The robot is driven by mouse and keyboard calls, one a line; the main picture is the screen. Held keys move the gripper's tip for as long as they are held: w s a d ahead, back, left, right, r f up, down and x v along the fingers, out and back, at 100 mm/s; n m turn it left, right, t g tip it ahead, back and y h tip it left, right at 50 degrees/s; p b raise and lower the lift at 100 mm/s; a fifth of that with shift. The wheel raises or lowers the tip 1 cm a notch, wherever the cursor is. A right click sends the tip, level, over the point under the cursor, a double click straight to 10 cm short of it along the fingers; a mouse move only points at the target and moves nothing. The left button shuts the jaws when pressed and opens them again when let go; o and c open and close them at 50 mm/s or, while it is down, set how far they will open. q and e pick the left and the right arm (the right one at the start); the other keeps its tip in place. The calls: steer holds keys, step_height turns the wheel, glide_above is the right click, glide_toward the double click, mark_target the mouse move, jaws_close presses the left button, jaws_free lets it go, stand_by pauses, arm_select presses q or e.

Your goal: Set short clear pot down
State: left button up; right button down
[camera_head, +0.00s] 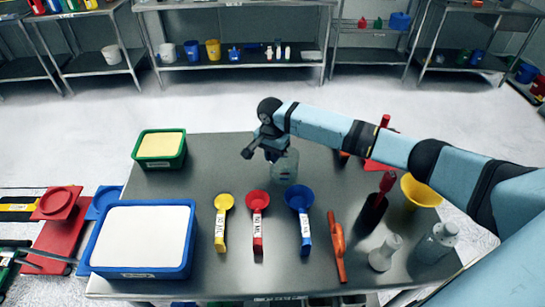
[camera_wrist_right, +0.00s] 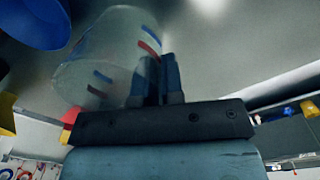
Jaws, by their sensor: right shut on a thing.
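A short clear pot (camera_head: 285,168) is at the back middle of the metal table in the head view. My right gripper (camera_head: 265,151) is at its upper left rim, shut on the pot. In the right wrist view the clear pot (camera_wrist_right: 108,58) has blue and red marks on its wall, and the right gripper's dark fingers (camera_wrist_right: 158,82) close on its edge. The pot looks upright in the head view. I cannot tell whether its base touches the table.
A green tub (camera_head: 148,165) and a blue tub (camera_head: 95,270) stand at left. Yellow, red and blue scoops (camera_head: 305,232) lie in front of the pot. An orange-handled tool (camera_head: 338,250), clear bottles (camera_head: 436,243) and a yellow bowl (camera_head: 421,203) are at right. The table between green tub and pot is clear.

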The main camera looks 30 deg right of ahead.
steer(key=shift+f, duration=0.65)
steer(key=c, duration=1.3)
jaws_free()
steer(key=shift+f, duration=0.1)
steer(key=shift+o, duration=0.2)
